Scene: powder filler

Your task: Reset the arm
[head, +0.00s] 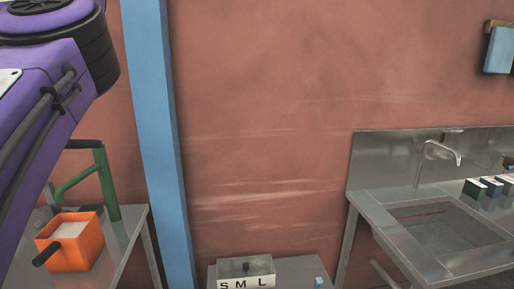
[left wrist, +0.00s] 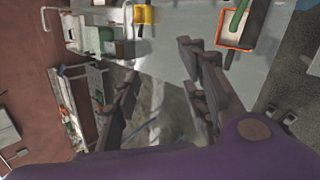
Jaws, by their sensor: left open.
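My left arm (head: 45,85), purple with black cables, is raised across the left side of the head view. Its gripper is outside that view. In the left wrist view my left gripper (left wrist: 158,65) is open, its dark fingers spread wide with nothing between them. The fingers point over a grey surface, apart from the objects around it. My right arm and gripper are not in view.
An orange container (head: 72,250) with pale contents and a green bracket (head: 106,184) stand on a metal table at left. A blue post (head: 160,140) rises beside it. A box marked S M L (head: 246,283) is at bottom centre. A metal sink (head: 445,230) is at right.

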